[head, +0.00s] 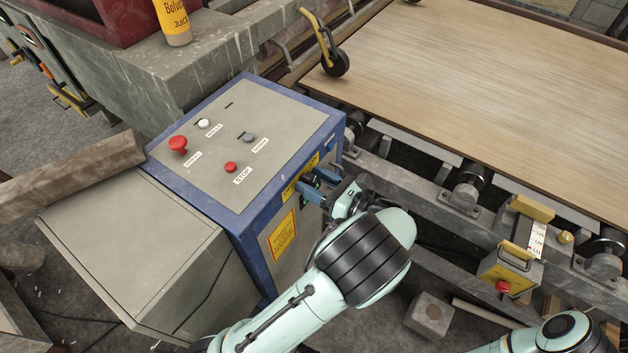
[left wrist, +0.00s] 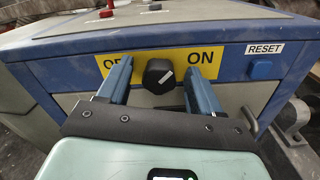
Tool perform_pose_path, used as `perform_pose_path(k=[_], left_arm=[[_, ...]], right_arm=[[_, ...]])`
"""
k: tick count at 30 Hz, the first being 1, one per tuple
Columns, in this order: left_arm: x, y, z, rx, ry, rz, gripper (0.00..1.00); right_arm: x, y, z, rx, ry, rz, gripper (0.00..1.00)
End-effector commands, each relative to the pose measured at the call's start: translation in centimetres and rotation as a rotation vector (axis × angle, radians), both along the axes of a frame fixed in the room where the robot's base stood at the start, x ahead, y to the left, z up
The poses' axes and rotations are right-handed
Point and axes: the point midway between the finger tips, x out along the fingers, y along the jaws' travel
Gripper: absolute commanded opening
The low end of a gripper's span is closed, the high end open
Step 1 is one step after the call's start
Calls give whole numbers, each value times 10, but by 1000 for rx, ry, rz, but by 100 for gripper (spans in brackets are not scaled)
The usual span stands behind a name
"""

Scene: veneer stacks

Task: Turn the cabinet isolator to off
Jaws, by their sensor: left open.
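The mark points up and right, toward the ON side of the yellow label plate (left wrist: 233,55). The OFF lettering at the left is partly covered by a finger. My left gripper (head: 311,191) is open, with one blue finger on each side of the knob in the left wrist view; I cannot tell whether they touch it. My right gripper is out of view.
A blue RESET button (left wrist: 261,67) sits right of the knob. The cabinet top carries a red mushroom button (head: 178,144) and a red STOP button (head: 231,167). A roller conveyor with a veneer sheet (head: 480,80) stands at the right. A wooden beam (head: 75,176) lies at the left.

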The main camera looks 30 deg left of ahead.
Motion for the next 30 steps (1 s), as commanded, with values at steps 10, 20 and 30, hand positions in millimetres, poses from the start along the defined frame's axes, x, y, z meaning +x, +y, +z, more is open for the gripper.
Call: perform_pose_path(k=[10, 20, 30], left_arm=[[0, 2, 0, 0, 0, 0, 52], [0, 2, 0, 1, -2, 1, 9], [0, 3, 2, -5, -102, 1, 9]], right_arm=[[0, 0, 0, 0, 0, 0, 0], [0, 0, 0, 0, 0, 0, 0], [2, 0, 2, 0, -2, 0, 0]])
